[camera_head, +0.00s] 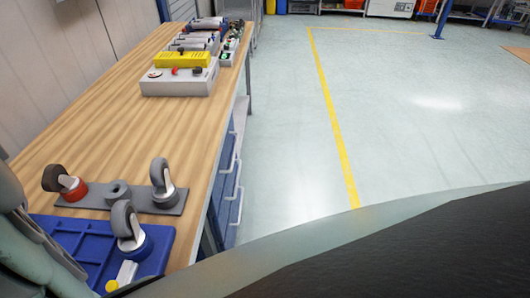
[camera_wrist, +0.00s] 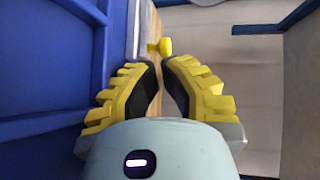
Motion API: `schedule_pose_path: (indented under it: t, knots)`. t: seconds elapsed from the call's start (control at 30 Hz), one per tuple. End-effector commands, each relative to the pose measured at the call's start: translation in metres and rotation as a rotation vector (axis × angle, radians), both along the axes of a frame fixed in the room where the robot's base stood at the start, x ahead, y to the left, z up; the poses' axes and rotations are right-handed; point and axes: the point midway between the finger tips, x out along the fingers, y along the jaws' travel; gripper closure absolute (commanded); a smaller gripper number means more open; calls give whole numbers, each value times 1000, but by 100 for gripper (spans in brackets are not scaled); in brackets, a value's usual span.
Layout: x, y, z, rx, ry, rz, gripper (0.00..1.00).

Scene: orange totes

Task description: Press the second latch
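A yellow latch-like part (camera_wrist: 165,46) shows just beyond my fingertips in the wrist view, beside a blue panel (camera_wrist: 45,70). I cannot tell whether the fingers touch it. In the head view, a small yellow-and-white part (camera_head: 127,272) sits at the front of a blue tray-like piece (camera_head: 80,238) on the bench. Whether it is the same part is unclear. My gripper (camera_wrist: 160,64) has black pads and ribbed yellow backs. Its tips are drawn close together with only a thin gap and nothing visible between them. The gripper is not visible in the head view.
The wooden bench (camera_head: 110,125) holds a grey plate with casters (camera_head: 142,198) beside the blue piece; another caster (camera_head: 128,222) stands on that piece. A grey box with buttons (camera_head: 180,82) and several tools lie farther back. The floor (camera_head: 290,150) to the right is clear.

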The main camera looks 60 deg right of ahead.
Motion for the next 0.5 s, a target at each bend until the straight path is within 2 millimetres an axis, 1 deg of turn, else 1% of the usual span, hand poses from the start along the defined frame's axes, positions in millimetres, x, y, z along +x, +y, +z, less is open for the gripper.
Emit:
schedule_pose_path:
  t: [0.03, 0.2, 0.5]
  knots:
    - [0, 5, 0, 0, 2, 5, 100]
    - [4, 15, -2, 1, -1, 1, 100]
    - [4, 21, -5, -1, 2, 2, 100]
